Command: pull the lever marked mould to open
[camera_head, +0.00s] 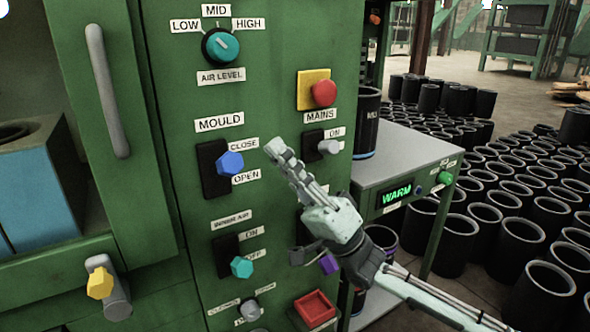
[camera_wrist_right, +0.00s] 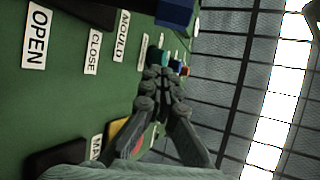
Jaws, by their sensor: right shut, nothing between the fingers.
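The mould lever has a blue knob (camera_head: 230,163) on a black plate (camera_head: 210,170) below the MOULD label (camera_head: 220,123). The knob sits between the CLOSE label (camera_head: 243,144) and the OPEN label (camera_head: 246,177). My right gripper (camera_head: 274,148) is shut and empty, with its tips just right of the knob and a gap between them in the head view. In the right wrist view the blue knob (camera_wrist_right: 175,12) shows at the top edge, above the shut fingertips (camera_wrist_right: 165,76). My left gripper is out of view.
The green panel also carries the teal air level dial (camera_head: 221,46), red mains button (camera_head: 323,93), grey mains lever (camera_head: 328,147), teal lever (camera_head: 241,267) and red square (camera_head: 314,309). A metal table (camera_head: 395,160) stands right, beside many black sleeves (camera_head: 540,292).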

